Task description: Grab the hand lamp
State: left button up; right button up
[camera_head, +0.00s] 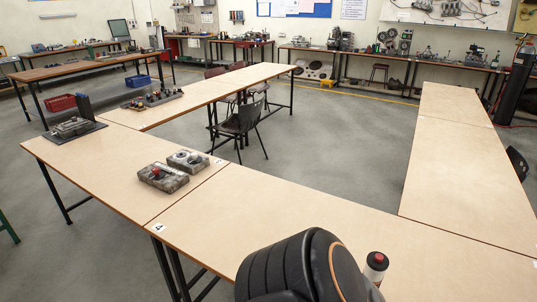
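I cannot make out a hand lamp anywhere in the head view. Neither of my grippers shows in this view.
Light wooden tables (300,205) form a U around open grey floor (350,140). Metal blocks (163,177) and a machine part on a dark plate (73,129) lie on the left tables. A black chair (240,122) stands inside. Cluttered workbenches line the back wall.

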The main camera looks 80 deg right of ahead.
aim_at(375, 271)
jog(key=z, duration=0.5)
jog(key=k+z, duration=0.1)
jog(key=z, duration=0.85)
jog(key=k+z, duration=0.1)
jog(key=z, duration=0.85)
jog(key=l+z, duration=0.1)
jog(key=z, duration=0.4)
jog(key=k+l, duration=0.05)
